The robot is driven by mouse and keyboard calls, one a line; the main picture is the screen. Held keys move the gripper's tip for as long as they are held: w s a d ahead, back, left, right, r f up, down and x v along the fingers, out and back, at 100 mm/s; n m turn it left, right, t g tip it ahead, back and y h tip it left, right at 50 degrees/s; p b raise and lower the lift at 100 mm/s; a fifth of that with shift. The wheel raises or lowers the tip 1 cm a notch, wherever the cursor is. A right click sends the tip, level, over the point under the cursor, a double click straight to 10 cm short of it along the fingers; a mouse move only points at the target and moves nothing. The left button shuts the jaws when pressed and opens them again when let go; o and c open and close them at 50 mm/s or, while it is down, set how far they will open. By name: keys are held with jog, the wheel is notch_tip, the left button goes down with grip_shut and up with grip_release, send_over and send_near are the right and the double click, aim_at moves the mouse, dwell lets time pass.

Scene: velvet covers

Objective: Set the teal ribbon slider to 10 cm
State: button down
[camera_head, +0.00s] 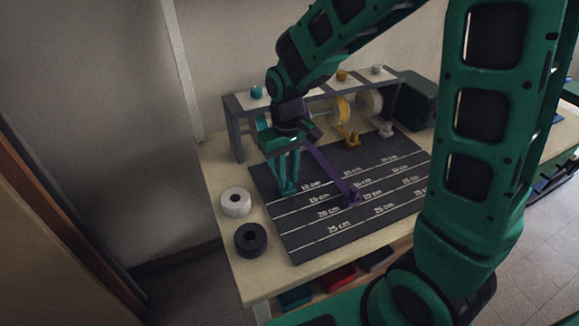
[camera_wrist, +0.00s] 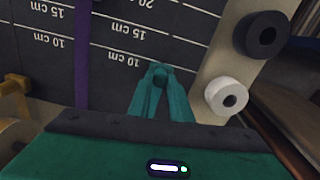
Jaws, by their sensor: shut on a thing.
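The teal slider (camera_wrist: 158,72) is in the wrist view, between the tips of my gripper (camera_wrist: 160,80). My gripper is shut on it. The slider appears at the line marked 10 cm on the dark measuring mat (camera_wrist: 115,75), beside that label; exact alignment is hard to judge. In the head view my gripper (camera_head: 288,188) points down at the mat's left lane, near the 10 cm line, and largely hides the slider. The teal ribbon is mostly hidden behind my gripper; part of its teal spool (camera_head: 262,123) shows on the rack.
A purple ribbon (camera_head: 325,168) runs out to a purple slider (camera_head: 352,194) in the neighbouring lane. Yellow (camera_head: 352,139) and white (camera_head: 387,130) sliders sit near the rack (camera_head: 238,130). A white roll (camera_head: 236,201) and black roll (camera_head: 250,239) lie left of the mat.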

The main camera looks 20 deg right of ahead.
aim_at(288, 178)
jog(key=c, duration=1.6)
grip_release()
notch_tip(288, 178, up, 11)
jog(key=shift+f, duration=0.15)
jog(key=s+d+r+m, duration=0.1)
jog(key=s+d+m, duration=0.1)
jog(key=s+d, duration=0.35)
jog(key=s+d+m, duration=0.2)
jog(key=s+d, duration=0.1)
jog(key=d, duration=0.6)
jog(key=s+d+m, duration=0.1)
jog(key=s+d, duration=0.1)
jog(key=s, duration=0.2)
jog(key=s+d+f+m, duration=0.1)
jog(key=s+d+m, duration=0.1)
jog(key=s, duration=0.3)
jog(key=s+d+m, duration=0.1)
jog(key=s+d, duration=0.2)
jog(key=s, duration=0.1)
jog(key=shift+s+d+f+m, duration=0.35)
jog(key=shift+s+f+m, duration=0.05)
